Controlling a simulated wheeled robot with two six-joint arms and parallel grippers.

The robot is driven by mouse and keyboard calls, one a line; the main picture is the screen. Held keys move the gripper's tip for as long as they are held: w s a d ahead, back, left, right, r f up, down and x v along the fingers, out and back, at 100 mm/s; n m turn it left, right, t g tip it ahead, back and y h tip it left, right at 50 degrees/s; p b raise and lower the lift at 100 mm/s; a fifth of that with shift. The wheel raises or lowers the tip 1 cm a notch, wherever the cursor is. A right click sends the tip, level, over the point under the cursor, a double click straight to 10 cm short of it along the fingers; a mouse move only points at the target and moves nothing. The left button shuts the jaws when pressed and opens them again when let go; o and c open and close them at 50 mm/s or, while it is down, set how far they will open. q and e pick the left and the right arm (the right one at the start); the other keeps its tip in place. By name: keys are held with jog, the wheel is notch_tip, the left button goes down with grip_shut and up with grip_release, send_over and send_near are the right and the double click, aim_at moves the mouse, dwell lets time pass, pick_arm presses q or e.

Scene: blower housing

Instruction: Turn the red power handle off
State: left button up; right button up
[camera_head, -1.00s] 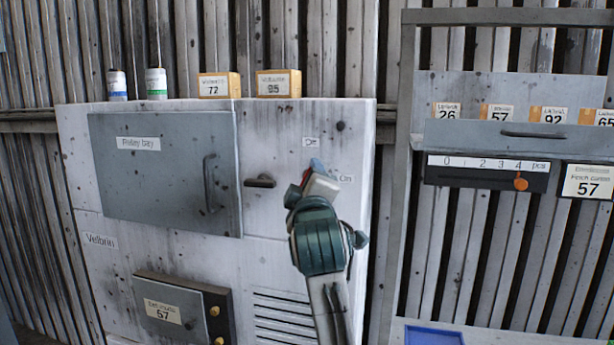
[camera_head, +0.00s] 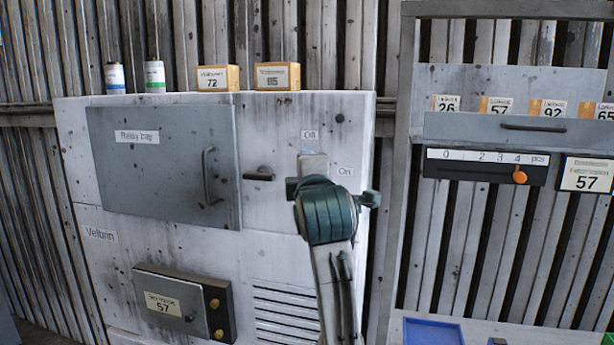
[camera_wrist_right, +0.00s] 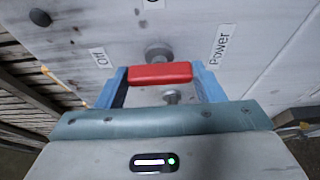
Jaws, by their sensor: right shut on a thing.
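The red power handle (camera_wrist_right: 160,73) shows in the right wrist view as a red bar between the two blue fingers of my right gripper (camera_wrist_right: 158,80). The fingers are shut on its ends. In the head view my right gripper and wrist hide the handle; the gripper (camera_head: 313,165) is in front of the cabinet, just below the "Off" label (camera_head: 309,134) and left of the "On" label (camera_head: 345,171). The "Off" label (camera_wrist_right: 100,57) and a "Power" label (camera_wrist_right: 222,45) flank the handle in the wrist view. My left gripper is out of view.
The white cabinet (camera_head: 270,215) has a grey relay bay door (camera_head: 165,180) with a handle, and a small dark latch (camera_head: 258,174) left of my gripper. A lower box (camera_head: 180,305) has two yellow knobs. A rack with a drawer (camera_head: 500,130) stands at the right.

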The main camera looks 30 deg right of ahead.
jog(key=o, duration=1)
jog(key=b+v, duration=0.4)
jog(key=v, duration=0.6)
jog(key=shift+s+a, duration=0.15)
jog(key=shift+s, duration=0.2)
